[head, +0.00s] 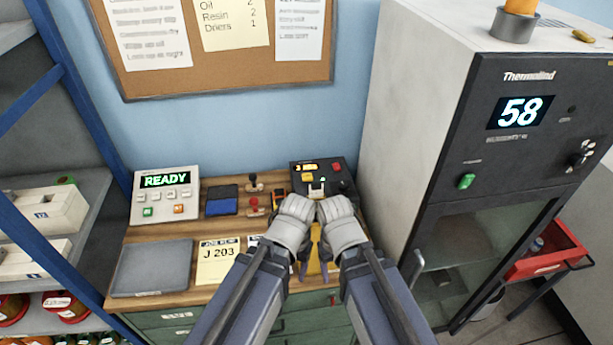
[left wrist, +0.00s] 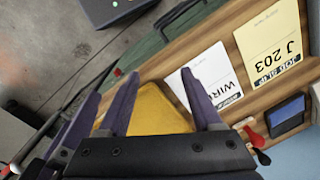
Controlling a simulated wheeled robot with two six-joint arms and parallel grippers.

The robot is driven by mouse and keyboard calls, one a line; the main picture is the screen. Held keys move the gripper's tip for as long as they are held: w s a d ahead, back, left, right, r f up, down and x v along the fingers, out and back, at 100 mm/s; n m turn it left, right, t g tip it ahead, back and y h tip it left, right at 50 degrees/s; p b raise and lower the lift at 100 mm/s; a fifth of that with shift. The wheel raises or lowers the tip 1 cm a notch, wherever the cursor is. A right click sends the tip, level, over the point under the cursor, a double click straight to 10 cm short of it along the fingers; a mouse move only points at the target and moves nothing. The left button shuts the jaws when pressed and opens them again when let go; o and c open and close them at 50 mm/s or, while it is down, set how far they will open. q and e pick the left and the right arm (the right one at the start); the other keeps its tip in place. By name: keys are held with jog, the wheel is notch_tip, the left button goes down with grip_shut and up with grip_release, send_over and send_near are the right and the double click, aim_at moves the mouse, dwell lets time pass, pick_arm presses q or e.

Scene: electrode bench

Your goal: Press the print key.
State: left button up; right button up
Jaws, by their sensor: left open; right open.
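A light grey console (head: 165,196) with a green READY display (head: 165,180) stands at the bench's back left. It carries a row of pale keys, a green key (head: 147,211) and an orange key (head: 179,209); their labels are too small to read. My left gripper (left wrist: 161,73) is open and empty over a yellow item (left wrist: 155,108) in the left wrist view. My right gripper (head: 326,258) is beside it in the head view, its fingers partly hidden by my arm. Both are well right of the console, touching none of its keys.
A black box (head: 340,170) with buttons stands behind my wrists. Red and dark stamps and a blue pad (head: 222,200) lie between it and the console. A job slip (head: 217,261) and grey folder (head: 152,268) lie in front. A tall oven (head: 440,120) bounds the right side.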

pick_arm(q)
grip_shut()
dwell(0.3)
dwell(1.2)
